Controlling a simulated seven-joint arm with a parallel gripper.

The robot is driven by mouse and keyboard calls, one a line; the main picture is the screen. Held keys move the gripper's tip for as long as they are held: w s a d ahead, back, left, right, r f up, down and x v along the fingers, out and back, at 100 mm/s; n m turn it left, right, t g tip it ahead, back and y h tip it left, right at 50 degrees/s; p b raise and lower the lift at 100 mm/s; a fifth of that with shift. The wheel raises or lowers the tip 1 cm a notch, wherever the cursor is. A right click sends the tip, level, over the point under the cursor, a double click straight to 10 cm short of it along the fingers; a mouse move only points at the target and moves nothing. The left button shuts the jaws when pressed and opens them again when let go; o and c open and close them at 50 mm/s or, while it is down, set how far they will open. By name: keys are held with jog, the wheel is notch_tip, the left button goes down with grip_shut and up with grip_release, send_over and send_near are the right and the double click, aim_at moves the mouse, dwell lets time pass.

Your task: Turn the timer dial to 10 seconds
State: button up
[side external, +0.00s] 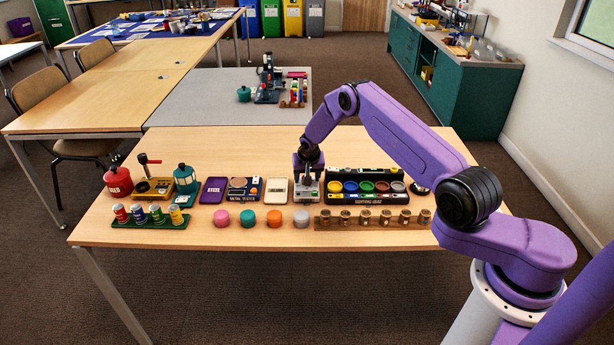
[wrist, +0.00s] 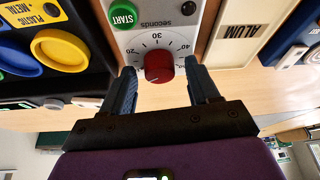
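The timer (side external: 306,193) is a light grey box on the table, directly below my gripper (side external: 308,178) in the side view. In the wrist view the timer (wrist: 133,38) appears upside down, with a green START button (wrist: 122,15), the word "seconds" and a scale where 20, 30 and 40 can be read. Its red dial (wrist: 158,67) lies between my gripper's two fingertips (wrist: 159,70), with visible gaps on both sides. My gripper is open and holds nothing. Where the dial points cannot be read clearly.
A cream ALUM plate (side external: 277,191) lies left of the timer, and a black sorting tray (side external: 366,196) with coloured bowls stands close on the right. Coloured pucks (side external: 248,219) and a wooden rack of small cups (side external: 333,220) are in front. Bare table lies behind.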

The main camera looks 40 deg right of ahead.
jog(key=shift+r, duration=0.1)
jog(key=v, duration=1.7)
jog(key=shift+a, duration=0.15)
jog(key=shift+r, duration=0.1)
